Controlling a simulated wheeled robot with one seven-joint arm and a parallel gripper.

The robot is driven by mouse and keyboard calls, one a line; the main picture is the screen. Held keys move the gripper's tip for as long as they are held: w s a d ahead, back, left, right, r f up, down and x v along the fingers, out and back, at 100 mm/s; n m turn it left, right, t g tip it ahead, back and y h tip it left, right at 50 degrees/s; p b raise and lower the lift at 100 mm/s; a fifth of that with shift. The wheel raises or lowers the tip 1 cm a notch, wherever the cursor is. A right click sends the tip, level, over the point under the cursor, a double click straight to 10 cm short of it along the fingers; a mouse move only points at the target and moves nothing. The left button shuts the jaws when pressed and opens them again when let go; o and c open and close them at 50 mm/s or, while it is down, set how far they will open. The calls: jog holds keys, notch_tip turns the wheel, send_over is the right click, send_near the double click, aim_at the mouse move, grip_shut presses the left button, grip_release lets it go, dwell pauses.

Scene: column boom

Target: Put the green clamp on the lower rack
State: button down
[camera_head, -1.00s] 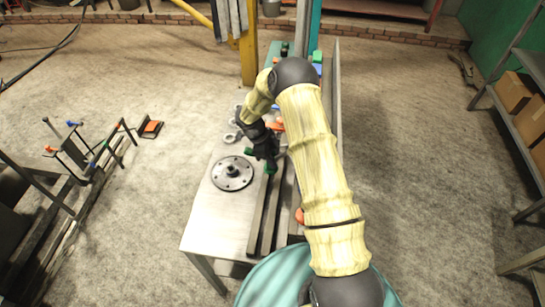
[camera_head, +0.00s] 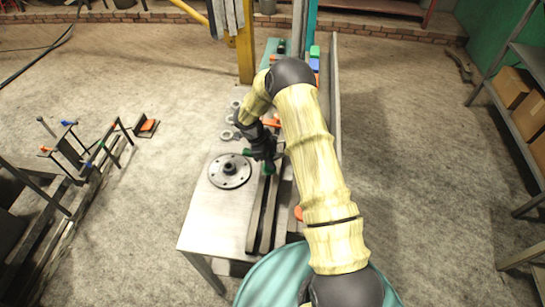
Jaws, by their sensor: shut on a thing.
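My gripper (camera_head: 263,152) is over the middle of the metal table, at the end of my bent arm. It is shut on the green clamp (camera_head: 269,171), whose green parts show just below and beside the dark fingers. The fingers hide much of the clamp. The clamp is over or against the dark long bars on the table; I cannot tell whether it touches them.
A round flange (camera_head: 229,171) lies on the metal table (camera_head: 207,222), left of the gripper. Several rings (camera_head: 228,135) lie behind it. A yellow post (camera_head: 245,58) stands at the back. Shelves with cardboard boxes (camera_head: 513,90) stand at the right. The floor between is clear.

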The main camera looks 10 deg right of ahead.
jog(key=shift+a, duration=0.1)
jog(key=shift+s, duration=0.1)
jog(key=shift+d, duration=0.3)
jog(key=shift+f+b, duration=1.05)
jog(key=shift+f, duration=1.3)
dwell(0.3)
jog(key=c, duration=1.4)
grip_release()
jog(key=shift+r, duration=0.15)
